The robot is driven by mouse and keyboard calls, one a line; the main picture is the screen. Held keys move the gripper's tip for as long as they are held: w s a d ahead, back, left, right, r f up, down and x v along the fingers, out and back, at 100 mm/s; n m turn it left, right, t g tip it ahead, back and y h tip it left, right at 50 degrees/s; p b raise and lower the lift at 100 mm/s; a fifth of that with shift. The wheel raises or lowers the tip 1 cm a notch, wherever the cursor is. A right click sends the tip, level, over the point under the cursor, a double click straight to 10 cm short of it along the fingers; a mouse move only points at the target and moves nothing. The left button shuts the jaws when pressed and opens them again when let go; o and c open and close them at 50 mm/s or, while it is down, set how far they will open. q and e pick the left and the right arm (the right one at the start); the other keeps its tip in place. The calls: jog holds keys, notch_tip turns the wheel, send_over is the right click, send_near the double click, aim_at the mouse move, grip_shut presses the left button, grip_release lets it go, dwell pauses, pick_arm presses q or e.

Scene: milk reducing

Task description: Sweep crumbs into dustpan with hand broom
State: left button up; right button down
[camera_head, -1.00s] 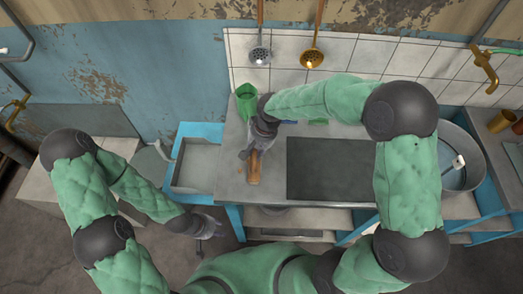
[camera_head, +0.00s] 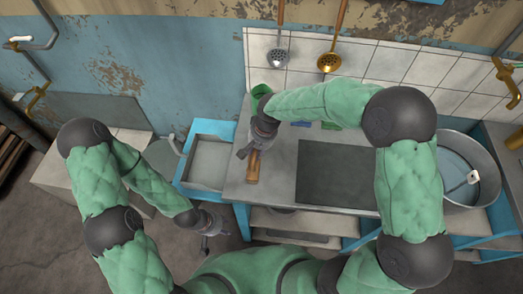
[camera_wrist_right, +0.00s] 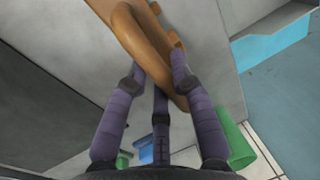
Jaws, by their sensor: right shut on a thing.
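A brown wooden object with a looped part (camera_wrist_right: 135,35) is held by my right gripper (camera_wrist_right: 158,85). It also shows in the head view (camera_head: 252,170), low over or on the left part of the grey counter. I cannot tell if it is the hand broom; no bristles show clearly. In the head view my right gripper (camera_head: 247,150) reaches down at its back end, fingers shut on it. My left gripper (camera_head: 207,236) hangs in front of the blue-framed basin, apart from the counter; its finger opening is too small to tell. I cannot make out crumbs or a dustpan.
A dark flat slab (camera_head: 334,172) lies on the counter, right of the wooden object. A green container (camera_head: 260,90) and small blue (camera_head: 301,124) and green (camera_head: 331,126) items are at the back. The blue-framed basin (camera_head: 196,188) adjoins at left; a round metal tub (camera_head: 468,165) stands at right.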

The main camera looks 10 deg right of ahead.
dwell(0.3)
jog(key=shift+w+a, duration=0.3)
jog(key=shift+a, duration=0.65)
jog(key=shift+w+a, duration=0.3)
jog(key=shift+a, duration=0.65)
jog(key=shift+w+a, duration=0.25)
jog(key=shift+a, duration=0.7)
jog(key=shift+w+a, duration=0.25)
jog(key=shift+a, duration=0.7)
jog(key=a, duration=0.2)
jog(key=w+a, duration=0.1)
jog(key=shift+a, duration=0.35)
jog(key=shift+r, duration=0.15)
